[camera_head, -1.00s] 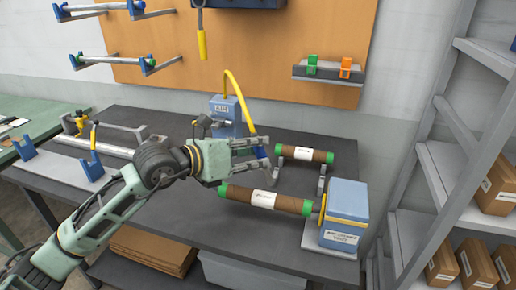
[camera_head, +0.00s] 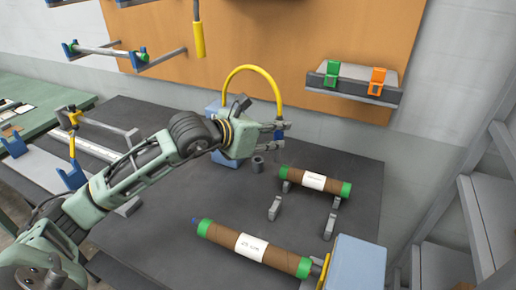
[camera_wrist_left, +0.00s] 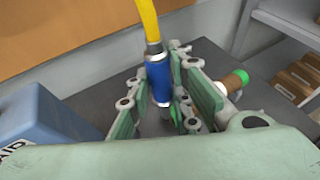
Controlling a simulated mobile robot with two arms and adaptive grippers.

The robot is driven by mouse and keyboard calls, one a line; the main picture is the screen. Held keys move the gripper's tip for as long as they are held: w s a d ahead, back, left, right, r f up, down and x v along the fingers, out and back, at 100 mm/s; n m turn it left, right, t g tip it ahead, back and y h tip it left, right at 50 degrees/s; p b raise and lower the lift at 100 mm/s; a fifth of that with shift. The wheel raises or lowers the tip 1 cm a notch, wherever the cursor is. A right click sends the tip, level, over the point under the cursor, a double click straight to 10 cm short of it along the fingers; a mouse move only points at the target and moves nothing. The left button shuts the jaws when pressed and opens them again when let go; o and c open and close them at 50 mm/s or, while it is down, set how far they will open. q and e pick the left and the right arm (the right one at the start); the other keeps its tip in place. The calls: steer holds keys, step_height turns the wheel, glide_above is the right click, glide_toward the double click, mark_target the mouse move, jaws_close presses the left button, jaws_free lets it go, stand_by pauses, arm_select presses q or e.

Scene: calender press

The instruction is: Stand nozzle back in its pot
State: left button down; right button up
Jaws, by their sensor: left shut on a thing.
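The nozzle has a blue body and a yellow hose; it shows in the head view (camera_head: 279,135) and in the left wrist view (camera_wrist_left: 159,80). My left gripper (camera_head: 277,137) is shut on its blue body and holds it roughly upright, hose end up. In the left wrist view the green finger pads (camera_wrist_left: 165,92) stand on both sides of it. A small dark grey cup (camera_head: 258,164), which looks like the pot, stands on the bench below and slightly left of the nozzle, apart from it. My right gripper is not in view.
The blue air box (camera_head: 224,158) stands behind and left of the gripper, partly hidden by my arm; it also shows in the left wrist view (camera_wrist_left: 38,128). Brown rolls with green ends (camera_head: 315,182) (camera_head: 254,248) lie to the right and in front. Dark bench (camera_head: 200,215) is free between them.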

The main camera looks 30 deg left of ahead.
arm_select(q)
steer(key=w+a+f+p, duration=0.1)
steer(key=a+f, duration=0.1)
steer(key=w+a+f, duration=0.1)
steer(key=a+f, duration=0.2)
steer(key=w+a+f+p, duration=0.1)
steer(key=a+f, duration=0.2)
steer(key=shift+w+f+p, duration=0.2)
steer(key=shift+w+p, duration=0.1)
steer(key=shift+w, duration=0.05)
steer(key=shift+f, duration=0.5)
steer(key=c, duration=2)
jaws_free()
steer(key=shift+o, duration=0.7)
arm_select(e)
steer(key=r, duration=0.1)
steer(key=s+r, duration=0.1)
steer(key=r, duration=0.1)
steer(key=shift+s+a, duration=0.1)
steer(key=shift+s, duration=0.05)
